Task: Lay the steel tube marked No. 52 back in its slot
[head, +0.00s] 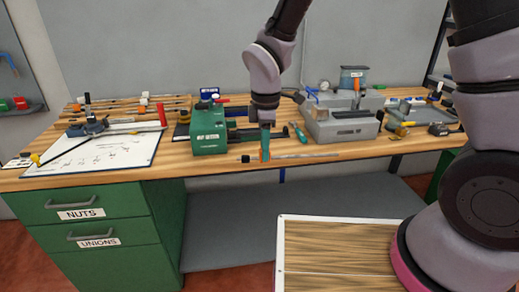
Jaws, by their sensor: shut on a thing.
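My gripper (265,152) points straight down at the front edge of the workbench, in front of the green machine. It is shut on a thin steel tube (300,156), near the tube's left end. The tube lies level, roughly along the bench's front edge, with most of its length to the right of my gripper. I cannot tell whether it touches the bench top. No number can be read on it. I cannot make out which slot belongs to it.
The green machine (207,138) stands just left of my gripper. A grey boxy unit (342,127) stands to the right. A white sheet (98,153) with a clamp tool lies at the left. Green drawers (88,205) are below the bench. A white-rimmed wooden board (335,250) is in front.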

